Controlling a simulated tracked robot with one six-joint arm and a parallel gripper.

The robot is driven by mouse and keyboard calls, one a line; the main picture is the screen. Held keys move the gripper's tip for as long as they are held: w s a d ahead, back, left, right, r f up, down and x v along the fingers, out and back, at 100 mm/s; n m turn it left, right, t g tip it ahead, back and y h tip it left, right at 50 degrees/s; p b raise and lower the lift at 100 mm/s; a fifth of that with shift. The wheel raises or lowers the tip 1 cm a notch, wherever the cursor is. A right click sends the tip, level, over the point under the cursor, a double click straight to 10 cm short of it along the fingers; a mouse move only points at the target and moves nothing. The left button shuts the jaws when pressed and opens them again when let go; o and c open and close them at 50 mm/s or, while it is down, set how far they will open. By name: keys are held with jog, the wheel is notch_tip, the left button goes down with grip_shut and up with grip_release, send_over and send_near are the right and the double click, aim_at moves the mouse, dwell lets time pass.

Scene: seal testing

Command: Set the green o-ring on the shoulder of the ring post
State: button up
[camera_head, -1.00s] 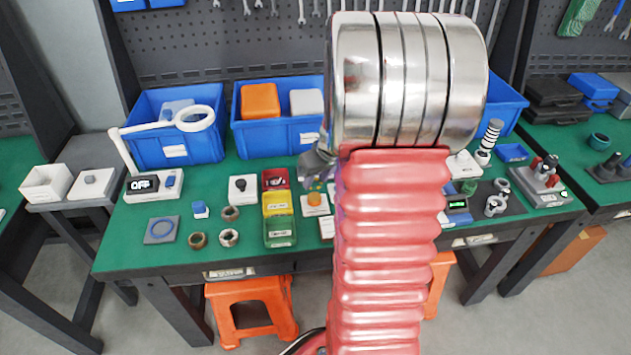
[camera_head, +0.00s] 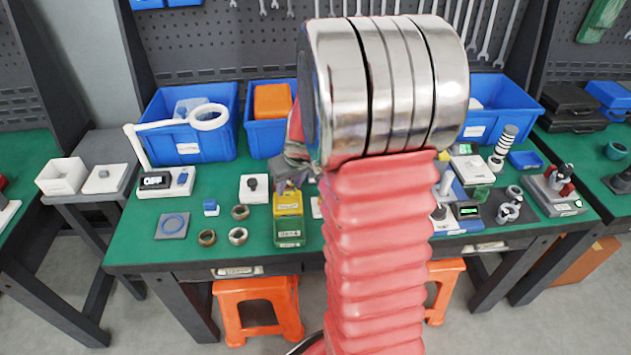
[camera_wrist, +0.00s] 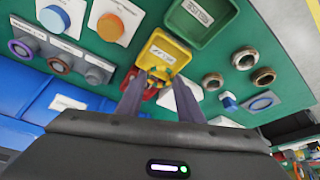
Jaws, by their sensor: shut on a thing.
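My gripper (camera_wrist: 158,80) is in the wrist view with its two fingers close together over the yellow and red bins. A small green piece, seemingly the green o-ring (camera_wrist: 151,72), shows between the fingertips; its outline is too small to make out. In the head view my gripper (camera_head: 291,180) is at the back of the small bins, partly behind my arm. I cannot tell for certain which fixture is the ring post. A black-and-white banded post (camera_head: 505,145) stands upright at the right of the bench, well away from my gripper.
Yellow (camera_head: 287,203) and green (camera_head: 289,232) bins stand below my gripper. Left of them are a white block with a grey knob (camera_head: 253,187), several loose rings (camera_head: 238,235) and a grey tile (camera_head: 172,226). Blue crates (camera_head: 185,155) line the back. My arm hides the bench's middle.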

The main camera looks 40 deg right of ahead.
jog(key=shift+n+y, duration=0.3)
jog(key=shift+n, duration=0.5)
jog(key=w+a, duration=0.2)
jog(key=a, duration=0.5)
jog(key=w+a, duration=0.2)
jog(key=a, duration=0.5)
jog(key=w+a, duration=0.2)
jog(key=a, duration=0.5)
jog(key=shift+w+a+r, duration=0.15)
jog(key=shift+a, duration=0.75)
